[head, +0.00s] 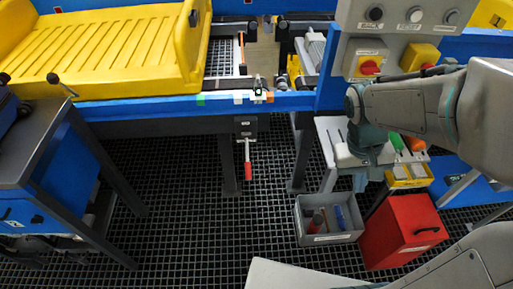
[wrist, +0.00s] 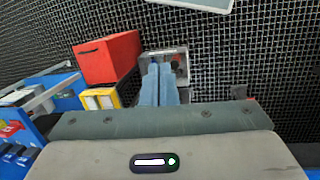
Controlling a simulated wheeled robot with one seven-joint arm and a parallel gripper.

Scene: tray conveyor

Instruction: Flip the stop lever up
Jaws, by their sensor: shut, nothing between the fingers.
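The stop lever (head: 248,165) hangs down below the conveyor's blue front rail in the head view. It has a red grip at its lower end and a dark mounting plate (head: 246,127) at its top. My gripper (head: 360,184) is to the right of the lever in the head view, apart from it and pointing down. In the wrist view my gripper's two blue-grey fingers (wrist: 160,70) are together with nothing between them. I cannot clearly make out the lever in the wrist view.
A grey bin (head: 333,236) with tools and a red box (head: 400,231) stand on the grated floor below my gripper. A control panel (head: 390,40) is at upper right. A yellow chute (head: 110,50) and a workbench (head: 40,150) are at left. Space around the lever looks clear.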

